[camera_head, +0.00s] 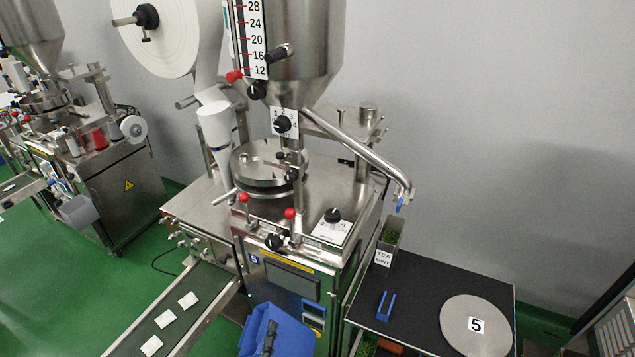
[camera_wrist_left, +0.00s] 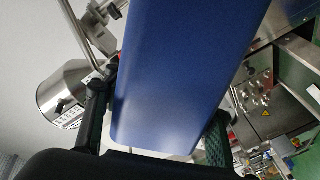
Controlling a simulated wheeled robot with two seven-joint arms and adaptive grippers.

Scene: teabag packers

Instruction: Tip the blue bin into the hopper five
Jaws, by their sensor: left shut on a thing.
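The blue bin (camera_head: 284,334) is at the bottom edge of the head view, low in front of the machine labelled 5, and partly cut off. My left gripper (camera_head: 269,338) shows there as a dark finger against the bin. In the left wrist view the blue bin (camera_wrist_left: 185,75) fills the middle, between the two dark fingers of my shut left gripper (camera_wrist_left: 162,120). I cannot see what the bin holds. The steel hopper (camera_head: 308,68) of machine 5 stands at the top, its mouth outside the head view. My right gripper is out of view.
A black side table (camera_head: 425,285) at right holds a round grey lid marked 5 (camera_head: 476,325), a blue clip-like tool (camera_head: 385,306) and a tea mint container (camera_head: 388,243). A conveyor (camera_head: 190,300) with teabags runs at lower left. Another machine (camera_head: 110,180) stands far left.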

